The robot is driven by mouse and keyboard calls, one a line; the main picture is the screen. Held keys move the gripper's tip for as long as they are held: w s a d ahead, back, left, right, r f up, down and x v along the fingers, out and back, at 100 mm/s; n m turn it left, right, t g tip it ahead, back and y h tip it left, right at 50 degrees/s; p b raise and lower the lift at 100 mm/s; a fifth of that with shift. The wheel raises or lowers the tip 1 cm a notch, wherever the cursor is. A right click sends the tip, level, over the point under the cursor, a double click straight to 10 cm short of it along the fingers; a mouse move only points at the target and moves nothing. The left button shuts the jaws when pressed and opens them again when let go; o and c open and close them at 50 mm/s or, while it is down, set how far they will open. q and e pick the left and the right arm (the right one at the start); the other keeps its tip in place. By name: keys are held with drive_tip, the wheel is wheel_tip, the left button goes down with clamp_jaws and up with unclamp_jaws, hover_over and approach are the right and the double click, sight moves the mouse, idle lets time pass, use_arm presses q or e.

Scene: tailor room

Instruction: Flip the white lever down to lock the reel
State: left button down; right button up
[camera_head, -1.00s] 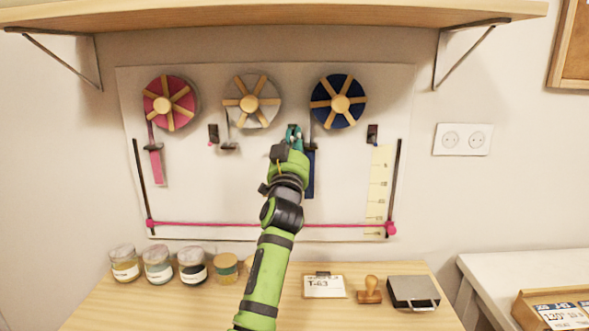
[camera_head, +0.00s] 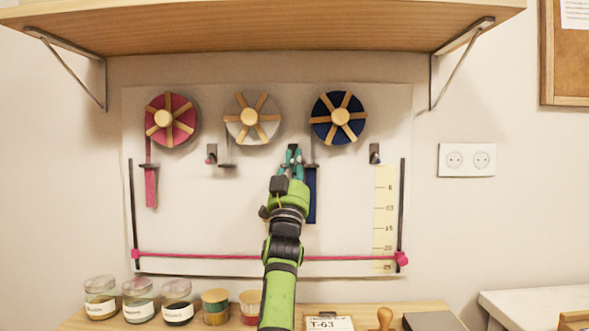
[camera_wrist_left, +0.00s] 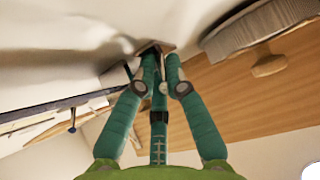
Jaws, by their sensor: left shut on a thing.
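The white reel (camera_head: 252,119) hangs on the wall board between the pink reel (camera_head: 171,119) and the blue reel (camera_head: 338,118). Right of and below the white reel is a small dark lever mount (camera_head: 293,147). My left gripper (camera_head: 293,158) is at this mount, its teal fingers close together. In the left wrist view the fingertips (camera_wrist_left: 160,78) are shut on a small part at the brownish mount (camera_wrist_left: 152,48); they mostly hide the lever, so its colour and tilt cannot be told. The white reel also shows there (camera_wrist_left: 260,30). My right gripper is not in view.
Similar mounts sit at left (camera_head: 211,154) and right (camera_head: 375,153). A wooden shelf (camera_head: 270,35) overhangs the board. A pink cord (camera_head: 200,256) crosses low behind my arm. Jars (camera_head: 138,300) and a stamp (camera_head: 383,318) stand on the table below.

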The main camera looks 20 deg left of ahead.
use_arm(q)
drive_tip(key=shift+s+a+r+t+y, duration=0.25)
drive_tip(key=shift+r+t+y, duration=0.05)
drive_tip(key=shift+r, duration=0.25)
drive_tip(key=c, duration=1.4)
unclamp_jaws()
drive_tip(key=shift+o, duration=0.2)
drive_tip(key=shift+s+r, duration=0.1)
drive_tip(key=shift+s, duration=0.1)
drive_tip(key=shift+w, duration=0.1)
drive_tip(key=shift+w+f, duration=0.2)
drive_tip(key=shift+f, duration=0.05)
drive_tip(key=shift+f, duration=0.1)
